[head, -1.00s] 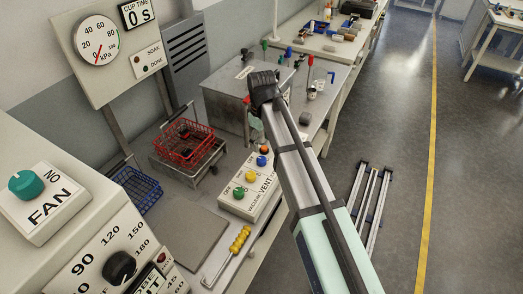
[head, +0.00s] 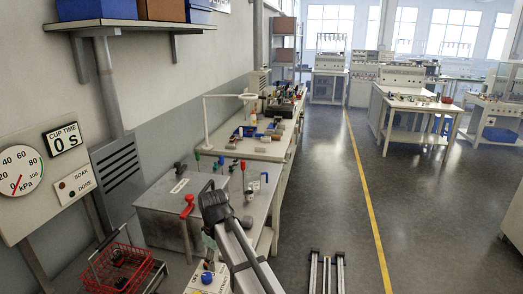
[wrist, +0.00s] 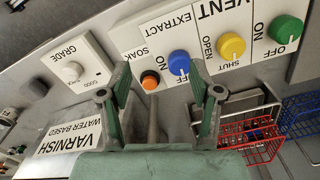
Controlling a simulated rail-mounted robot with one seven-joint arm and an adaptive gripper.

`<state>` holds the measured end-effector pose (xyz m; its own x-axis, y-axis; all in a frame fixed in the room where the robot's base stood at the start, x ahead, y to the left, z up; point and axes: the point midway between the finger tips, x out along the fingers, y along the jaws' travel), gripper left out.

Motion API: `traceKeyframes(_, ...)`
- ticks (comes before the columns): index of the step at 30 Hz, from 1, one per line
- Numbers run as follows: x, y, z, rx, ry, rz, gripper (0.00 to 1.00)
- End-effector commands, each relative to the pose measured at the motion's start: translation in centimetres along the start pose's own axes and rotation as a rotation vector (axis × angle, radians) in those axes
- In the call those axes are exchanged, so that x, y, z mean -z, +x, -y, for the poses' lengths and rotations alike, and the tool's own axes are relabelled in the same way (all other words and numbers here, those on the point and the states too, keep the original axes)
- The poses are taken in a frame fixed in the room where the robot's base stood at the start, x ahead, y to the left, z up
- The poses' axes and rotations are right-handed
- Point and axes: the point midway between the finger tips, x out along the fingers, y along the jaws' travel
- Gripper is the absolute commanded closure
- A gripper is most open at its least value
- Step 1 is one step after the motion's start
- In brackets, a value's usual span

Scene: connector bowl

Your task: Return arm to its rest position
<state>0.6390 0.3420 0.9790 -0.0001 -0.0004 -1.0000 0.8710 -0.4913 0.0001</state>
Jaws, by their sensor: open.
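My arm (head: 240,252) reaches up from the bottom of the head view, with its dark bent joint in front of the workbench. My gripper (wrist: 160,75) shows in the wrist view with its two green fingers spread apart and nothing between them. It hangs above the bench, over the area by the vent panel (wrist: 212,52) with orange, blue, yellow and green knobs. In the head view the gripper is mostly hidden behind the arm.
A red wire basket (head: 118,268) with dark items stands at lower left; it also shows in the wrist view (wrist: 245,135), beside a blue basket (wrist: 300,115). A grey box (head: 165,215) with a red-handled lever stands behind the arm. The floor aisle (head: 335,200) on the right is open.

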Motion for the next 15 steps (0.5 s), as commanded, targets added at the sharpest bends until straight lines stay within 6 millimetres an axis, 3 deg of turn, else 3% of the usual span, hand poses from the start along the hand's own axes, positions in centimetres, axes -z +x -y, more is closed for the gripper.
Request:
traceKeyframes(1,-2.7,2.3,-1.1,0.003,0.061,0.005,0.36)
traceKeyframes(7,-12.5,10.8,-5.3,0.003,0.352,0.005,0.36)
traceKeyframes(12,-21.7,17.2,-6.9,0.002,0.614,0.003,0.36)
traceKeyframes(15,-26.1,19.9,-7.0,0.001,0.744,0.001,0.36)
